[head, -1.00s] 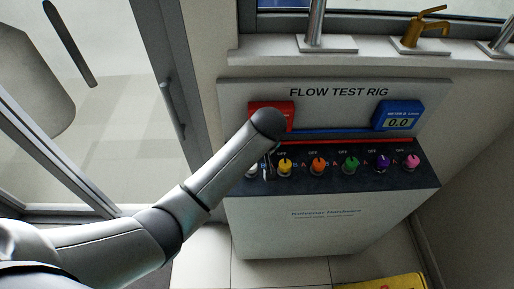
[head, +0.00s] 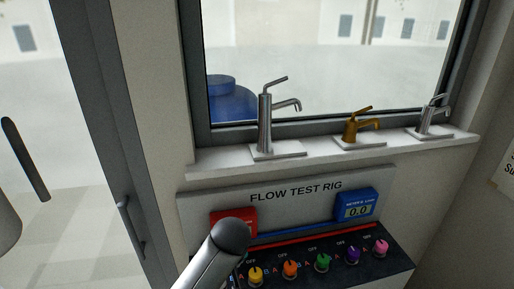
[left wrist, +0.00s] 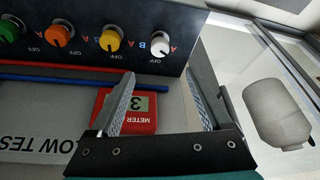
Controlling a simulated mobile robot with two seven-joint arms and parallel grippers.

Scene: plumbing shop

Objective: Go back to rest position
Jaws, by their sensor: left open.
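My left arm comes up from the bottom edge in the head view, in front of the flow test rig (head: 225,203). Its gripper is hidden behind the arm there. In the left wrist view my left gripper (left wrist: 163,82) is open, with nothing between its fingers. Its fingers are near the red meter (left wrist: 128,115) and the white knob (left wrist: 160,44). I cannot tell whether they touch anything. My right gripper is in neither view.
Yellow (head: 255,275), orange (head: 290,270), green (head: 322,263), purple (head: 352,256) and pink (head: 381,248) knobs stand on the dark panel. A blue meter (head: 357,206) reads 0.0. Taps line the sill (head: 215,161). A glass door (head: 125,215) is at left.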

